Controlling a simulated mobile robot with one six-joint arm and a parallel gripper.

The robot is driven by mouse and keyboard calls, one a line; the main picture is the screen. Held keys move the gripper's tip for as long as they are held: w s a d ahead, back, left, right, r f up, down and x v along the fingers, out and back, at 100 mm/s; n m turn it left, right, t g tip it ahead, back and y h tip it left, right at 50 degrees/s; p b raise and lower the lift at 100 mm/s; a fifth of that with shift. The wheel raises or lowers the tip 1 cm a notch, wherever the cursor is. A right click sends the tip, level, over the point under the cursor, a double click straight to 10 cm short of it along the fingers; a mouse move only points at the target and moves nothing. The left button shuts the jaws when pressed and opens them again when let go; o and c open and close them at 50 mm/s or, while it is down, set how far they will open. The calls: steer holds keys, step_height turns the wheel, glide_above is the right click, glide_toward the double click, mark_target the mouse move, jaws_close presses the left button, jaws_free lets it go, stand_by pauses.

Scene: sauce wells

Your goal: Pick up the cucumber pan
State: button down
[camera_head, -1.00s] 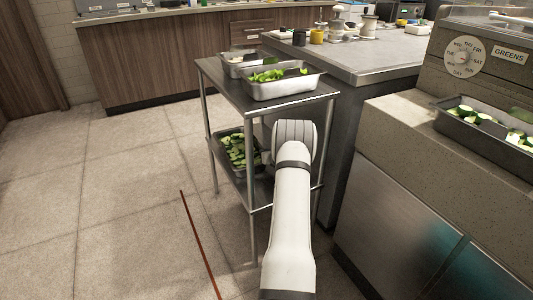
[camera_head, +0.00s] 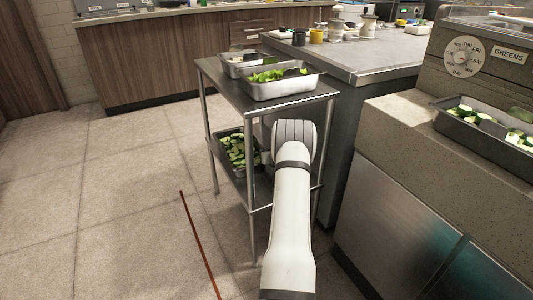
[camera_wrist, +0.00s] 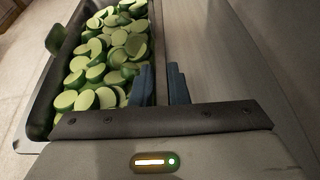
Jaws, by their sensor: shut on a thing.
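The cucumber pan (camera_head: 222,160) is a grey metal pan full of sliced green cucumber on the lower shelf of a metal cart, partly hidden behind a cart leg and my arm. In the wrist view the pan (camera_wrist: 58,66) fills the upper left, heaped with cut pieces. My gripper (camera_wrist: 163,84) has its two dark blue fingers at the pan's right side wall, one on the inner side and one on the outer, shut on that wall. In the head view the fingers are hidden behind my white arm.
The cart's upper shelf (camera_head: 222,78) sits above the pan and holds a pan of green vegetables (camera_head: 284,88) and another pan (camera_head: 236,69). A grey counter (camera_head: 360,70) stands right behind the cart. Another pan of cucumber (camera_head: 485,138) sits on the right counter. Floor at left is open.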

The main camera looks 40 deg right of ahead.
steer(key=shift+a, duration=0.15)
steer(key=shift+w+a+f+b, duration=0.15)
steer(key=shift+a+b, duration=0.45)
steer(key=shift+b, duration=0.35)
steer(key=a+b, duration=0.1)
steer(key=a, duration=0.1)
steer(key=w+a+b, duration=0.1)
steer(key=b, duration=0.1)
steer(key=shift+a, duration=0.35)
steer(key=shift+w+a+b, duration=0.15)
steer(key=shift+a+b, duration=0.5)
steer(key=shift+a, duration=0.1)
steer(key=c, duration=1.3)
jaws_free()
steer(key=shift+r, duration=0.25)
